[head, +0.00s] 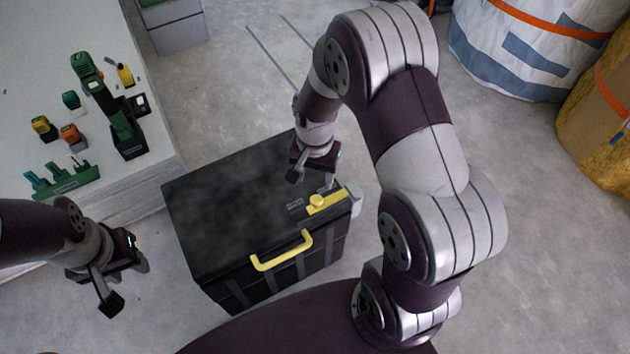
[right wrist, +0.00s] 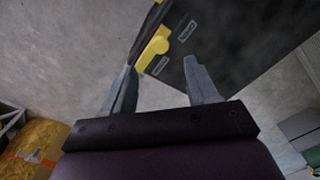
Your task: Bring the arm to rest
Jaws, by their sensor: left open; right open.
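My right gripper (head: 314,178) is open above the far right part of a black case (head: 230,200) standing on the floor. In the right wrist view my right gripper's fingers (right wrist: 160,85) are apart with nothing between them, and the case's dark lid (right wrist: 225,35) lies beyond. My left gripper (head: 128,287) is open and empty, left of the case and apart from it. The case has a yellow handle (head: 283,252) on its front and a yellow latch (head: 322,202) at its right end. The latch also shows in the right wrist view (right wrist: 154,47). I cannot tell whether the right gripper touches the lid.
A white table (head: 30,110) at the left holds a green drill (head: 108,105) and several small tools. Large sacks (head: 520,45) stand at the upper right. Grey boxes (head: 175,30) stand at the top. The floor (head: 560,260) at the right is clear.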

